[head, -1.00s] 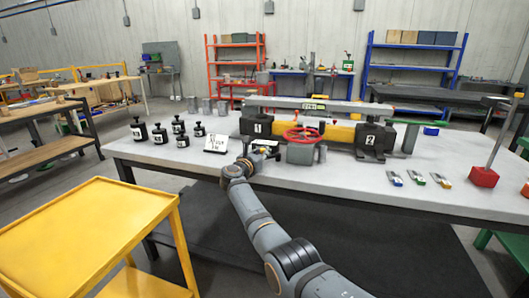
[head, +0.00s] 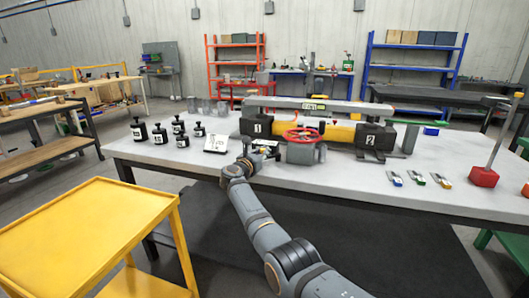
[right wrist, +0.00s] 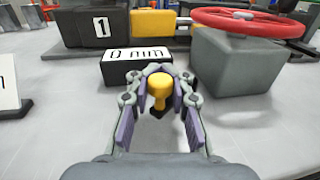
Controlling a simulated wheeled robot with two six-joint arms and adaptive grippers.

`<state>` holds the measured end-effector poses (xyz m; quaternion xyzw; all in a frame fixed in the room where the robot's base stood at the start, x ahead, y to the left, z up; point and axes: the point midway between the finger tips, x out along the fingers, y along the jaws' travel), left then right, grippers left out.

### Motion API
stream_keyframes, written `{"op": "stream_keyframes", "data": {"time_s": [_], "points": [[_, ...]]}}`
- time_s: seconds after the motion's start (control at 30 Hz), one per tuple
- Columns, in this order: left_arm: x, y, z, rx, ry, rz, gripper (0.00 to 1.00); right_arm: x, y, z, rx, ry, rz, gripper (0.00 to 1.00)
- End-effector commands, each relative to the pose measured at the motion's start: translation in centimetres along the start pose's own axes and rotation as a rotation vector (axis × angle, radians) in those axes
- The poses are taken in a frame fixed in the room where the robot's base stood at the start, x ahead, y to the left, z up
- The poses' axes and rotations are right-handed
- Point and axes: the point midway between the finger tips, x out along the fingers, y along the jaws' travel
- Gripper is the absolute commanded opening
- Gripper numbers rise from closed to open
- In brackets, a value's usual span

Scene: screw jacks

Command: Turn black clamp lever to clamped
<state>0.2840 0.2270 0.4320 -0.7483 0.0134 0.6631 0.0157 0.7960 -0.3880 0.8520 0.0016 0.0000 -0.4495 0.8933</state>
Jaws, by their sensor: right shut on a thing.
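My right gripper (head: 262,151) reaches over the near edge of the grey table, left of the red handwheel. In the right wrist view, its fingers (right wrist: 159,86) are closed around a small yellow knob (right wrist: 158,88) with a dark part (right wrist: 157,112) below it. No plainly black lever shows apart from this piece; the fingers cover part of it. A black box with a white "0 mm" label (right wrist: 137,55) stands just behind the knob. My left gripper is not in view.
The red handwheel (right wrist: 250,20) sits on a grey block (right wrist: 232,65), close to the right of my fingers. Black blocks marked 1 (head: 257,126) and 2 (head: 371,140) flank a yellow beam (head: 340,134). Several black jacks (head: 160,136) stand left. A yellow cart (head: 85,230) stands front left.

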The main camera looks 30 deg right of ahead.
Motion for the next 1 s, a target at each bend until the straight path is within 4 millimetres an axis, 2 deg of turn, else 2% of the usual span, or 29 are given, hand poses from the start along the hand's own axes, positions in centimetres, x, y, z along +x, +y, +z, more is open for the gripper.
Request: {"op": "stream_keyframes", "data": {"time_s": [0.03, 0.8, 0.83, 1.0], "points": [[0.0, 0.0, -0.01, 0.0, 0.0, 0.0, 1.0, -0.4, 0.58, -0.23, 0.002, 0.005, 0.014, 0.0], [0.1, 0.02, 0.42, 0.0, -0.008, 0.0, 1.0, -0.41, 0.58, -0.24, 0.002, 0.005, 0.014, 0.0], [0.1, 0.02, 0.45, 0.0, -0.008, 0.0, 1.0, -0.41, 0.58, -0.24, 0.002, 0.005, 0.014, 0.17], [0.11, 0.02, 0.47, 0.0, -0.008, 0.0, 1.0, -0.38, 0.52, -0.24, 0.002, 0.005, 0.012, 0.4]]}}
